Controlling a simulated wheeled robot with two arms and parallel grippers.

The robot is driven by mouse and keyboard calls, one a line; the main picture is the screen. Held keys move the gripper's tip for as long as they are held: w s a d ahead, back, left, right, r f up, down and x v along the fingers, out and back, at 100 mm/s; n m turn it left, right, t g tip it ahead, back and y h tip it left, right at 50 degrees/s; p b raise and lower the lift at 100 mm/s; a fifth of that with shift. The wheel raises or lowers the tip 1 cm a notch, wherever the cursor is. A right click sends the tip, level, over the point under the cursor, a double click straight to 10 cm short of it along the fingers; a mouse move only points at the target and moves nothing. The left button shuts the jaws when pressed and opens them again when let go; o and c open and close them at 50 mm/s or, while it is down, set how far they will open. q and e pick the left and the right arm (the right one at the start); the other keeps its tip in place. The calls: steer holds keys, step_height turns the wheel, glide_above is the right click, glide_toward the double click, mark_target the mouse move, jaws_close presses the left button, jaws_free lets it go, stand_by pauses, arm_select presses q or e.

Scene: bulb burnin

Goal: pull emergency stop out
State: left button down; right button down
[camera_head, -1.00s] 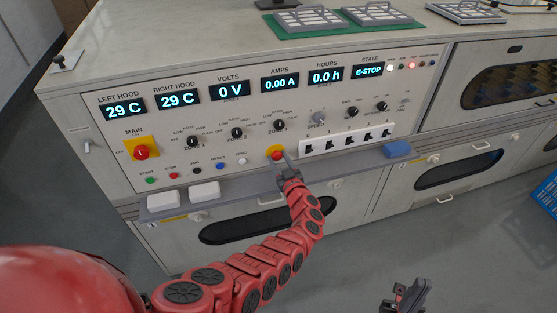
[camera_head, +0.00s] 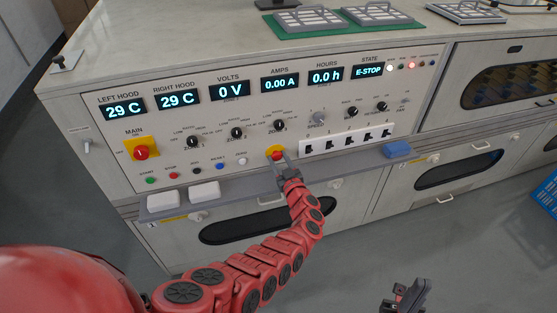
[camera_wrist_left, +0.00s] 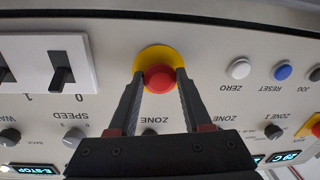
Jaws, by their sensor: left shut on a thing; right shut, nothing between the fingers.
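The emergency stop is a red mushroom button (camera_wrist_left: 159,78) on a yellow round plate (camera_wrist_left: 150,58), at the lower middle of the control panel. It also shows in the head view (camera_head: 277,155). My left gripper (camera_head: 283,162) reaches it from below and in front. In the left wrist view its two fingers (camera_wrist_left: 159,84) are on either side of the red button and shut on it. The state display (camera_head: 369,71) reads E-STOP. My right gripper (camera_head: 405,298) is at the bottom of the head view, away from the panel, shut and empty.
A ledge (camera_head: 245,187) runs below the panel, with two white blocks (camera_head: 205,194) at left and a blue block (camera_head: 397,149) at right. A row of black switches (camera_head: 347,139) is right of the button. A red main switch on yellow (camera_head: 141,152) is at left.

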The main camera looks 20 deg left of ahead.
stand_by(0.4)
arm_select(q)
steer(key=shift+s+d+r+p, duration=0.1)
steer(key=shift+s+d+p, duration=0.3)
steer(key=shift+p, duration=0.35)
steer(key=shift+a+f, duration=0.1)
steer(key=shift+f, duration=0.15)
steer(key=shift+c, duration=1.7)
jaws_free()
steer(key=shift+s+r, duration=0.15)
